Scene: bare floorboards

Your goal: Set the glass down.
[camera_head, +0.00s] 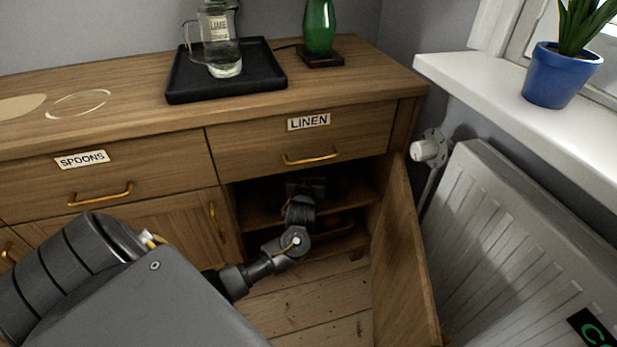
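A clear glass jug (217,45) with a handle and a paper label stands upright on a black tray (180,92) on the sideboard top. No other clear glass can be made out. One arm of mine, coming in from the left, reaches through the open right-hand door into the cabinet under the LINEN drawer. Its gripper (305,186) is dark and in shadow inside, just above a shelf (258,216). Its fingers, and anything between them, cannot be made out. My other gripper is not in view.
The open cabinet door (402,255) stands right of my arm, close to a radiator (500,240). A green bottle (319,27) stands on a dark base near the tray. A blue plant pot (560,75) is on the windowsill. The SPOONS drawer (105,170) is shut.

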